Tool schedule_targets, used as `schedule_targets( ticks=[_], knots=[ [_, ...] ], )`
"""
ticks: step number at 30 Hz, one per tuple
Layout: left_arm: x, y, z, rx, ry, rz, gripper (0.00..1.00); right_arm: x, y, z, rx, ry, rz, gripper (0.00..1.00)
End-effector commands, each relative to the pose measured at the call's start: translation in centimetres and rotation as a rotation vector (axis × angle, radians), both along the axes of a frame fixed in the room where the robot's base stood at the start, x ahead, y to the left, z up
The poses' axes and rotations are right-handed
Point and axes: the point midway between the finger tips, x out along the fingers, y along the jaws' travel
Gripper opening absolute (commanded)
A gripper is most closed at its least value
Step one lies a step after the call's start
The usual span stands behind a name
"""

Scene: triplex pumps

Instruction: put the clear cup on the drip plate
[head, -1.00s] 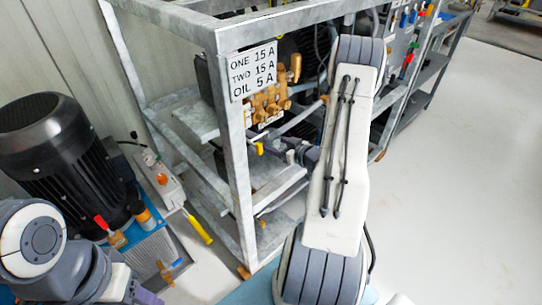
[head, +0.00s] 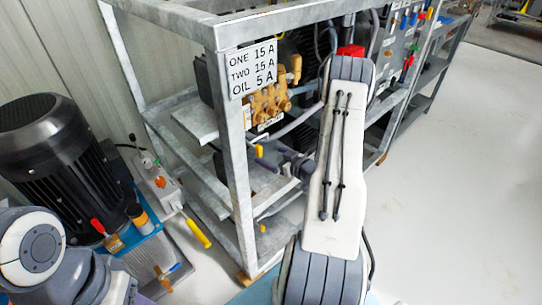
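I cannot make out the clear cup in this view. A ribbed grey plate (head: 150,262) lies low at the left beside the motor; I cannot tell whether it is the drip plate. My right arm rises through the middle and bends in behind its own elbow toward the frame. My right gripper (head: 264,164) is small and dark inside the frame, below the brass pump, near a yellow handle (head: 259,150). Its fingers and anything between them are too small to tell. My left arm is at the lower left; its fingers do not show.
A galvanised frame (head: 238,170) holds the brass pump (head: 268,103) and a sign (head: 252,70) in front of my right gripper. A black motor (head: 55,150) stands left. A yellow-handled tool (head: 196,233) lies near the frame's foot. The floor at right is clear.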

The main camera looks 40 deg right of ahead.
Motion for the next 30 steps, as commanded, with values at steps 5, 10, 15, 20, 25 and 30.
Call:
schedule_targets(
  ticks=[5,10,15,20,25,30],
  knots=[
    [0.0,0.0,0.0,0.000,0.000,0.000,0.50,0.0,0.0,0.0,0.000,0.000,0.000,0.96],
    [0.0,0.0,0.4,0.000,0.000,0.000,0.50,-0.2,-0.1,0.5,0.001,0.001,-0.001,0.96],
    [0.0,0.0,1.1,0.000,0.000,0.000,0.50,-2.9,-0.4,1.4,0.002,0.002,-0.006,0.96],
    [0.0,0.0,1.9,0.000,0.000,0.000,0.50,-6.4,-0.7,2.5,0.002,0.000,-0.007,0.96],
    [0.0,0.0,2.4,0.000,0.000,0.000,0.50,-9.4,-0.8,3.4,0.003,0.000,-0.005,0.96],
    [0.0,0.0,2.7,0.000,0.000,0.000,0.50,-11.1,-0.9,3.8,0.000,0.000,-0.002,0.96]
  ],
)
